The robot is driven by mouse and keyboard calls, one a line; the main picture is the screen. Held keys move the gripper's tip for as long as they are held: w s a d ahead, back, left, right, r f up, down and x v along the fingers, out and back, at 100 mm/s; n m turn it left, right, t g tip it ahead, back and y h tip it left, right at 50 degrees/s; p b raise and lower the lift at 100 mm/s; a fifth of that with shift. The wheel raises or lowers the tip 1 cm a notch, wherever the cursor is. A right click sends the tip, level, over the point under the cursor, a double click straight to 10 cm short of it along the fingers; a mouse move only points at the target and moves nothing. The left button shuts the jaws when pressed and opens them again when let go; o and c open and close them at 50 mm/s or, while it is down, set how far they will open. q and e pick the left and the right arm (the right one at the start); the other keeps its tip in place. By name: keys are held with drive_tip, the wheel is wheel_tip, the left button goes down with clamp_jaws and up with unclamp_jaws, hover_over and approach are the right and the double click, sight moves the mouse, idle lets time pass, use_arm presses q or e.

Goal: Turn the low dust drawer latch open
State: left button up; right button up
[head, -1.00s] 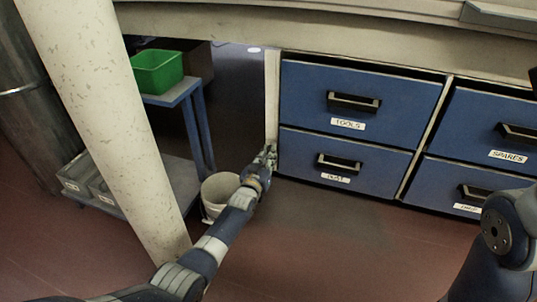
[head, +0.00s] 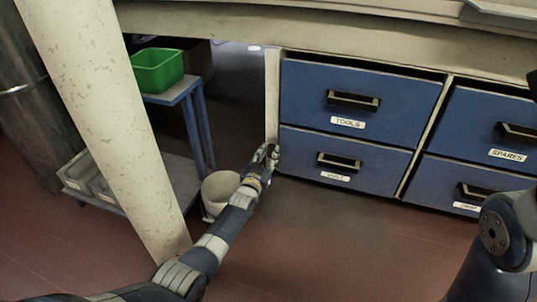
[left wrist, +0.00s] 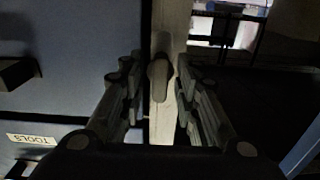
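The dust drawer (head: 385,168) is the lower blue drawer of the left column, closed, with a black handle and a small white label. My left gripper (head: 267,152) is at the pale post along this drawer's left edge. In the left wrist view a small rounded grey latch (left wrist: 158,78) stands on the pale post, its longer side along the post. The fingers of my left gripper (left wrist: 159,83) are open, one on each side of the latch, with gaps visible. In the head view the gripper hides the latch. My right arm shows at the right edge; its gripper is out of view.
The tools drawer (head: 405,104) is above, and the spares drawer (head: 510,108) is to the right. A whitish bucket (head: 218,190) stands on the floor beside my left arm. A blue cart (head: 182,92) with a green bin (head: 158,70) is behind a thick pale column (head: 105,120).

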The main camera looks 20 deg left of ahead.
idle(0.3)
use_arm(q)
drive_tip(key=s, duration=1.2)
drive_tip(key=shift+a, duration=0.25)
